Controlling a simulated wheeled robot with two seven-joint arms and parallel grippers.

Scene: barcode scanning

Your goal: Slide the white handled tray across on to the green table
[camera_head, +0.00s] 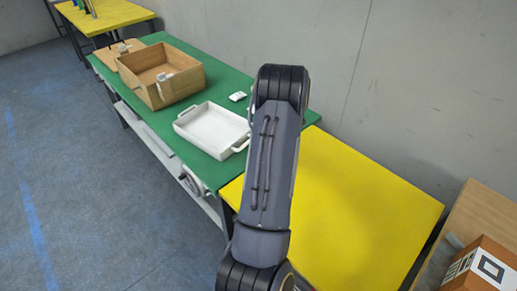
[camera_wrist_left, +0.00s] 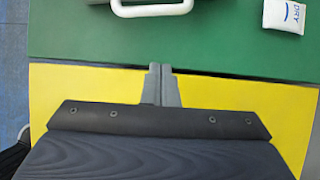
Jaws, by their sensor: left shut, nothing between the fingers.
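The white handled tray (camera_head: 212,130) lies on the green table (camera_head: 222,81), close to that table's end by the yellow table (camera_head: 340,210). It looks empty, and its near handle is partly behind my arm in the head view. In the left wrist view the white handle (camera_wrist_left: 152,9) is at the top edge, over the green table (camera_wrist_left: 95,40). My left gripper (camera_wrist_left: 160,70) is shut and empty, its tips apart from the handle, near the seam between the yellow and green tables. In the head view this gripper is hidden behind my arm. My right gripper is not in view.
A small white packet (camera_head: 238,96) lies beside the tray; it also shows in the left wrist view (camera_wrist_left: 284,14). A wooden box (camera_head: 160,75) stands farther along the green table. A box with a printed code (camera_head: 480,268) is at lower right. The yellow table is largely clear.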

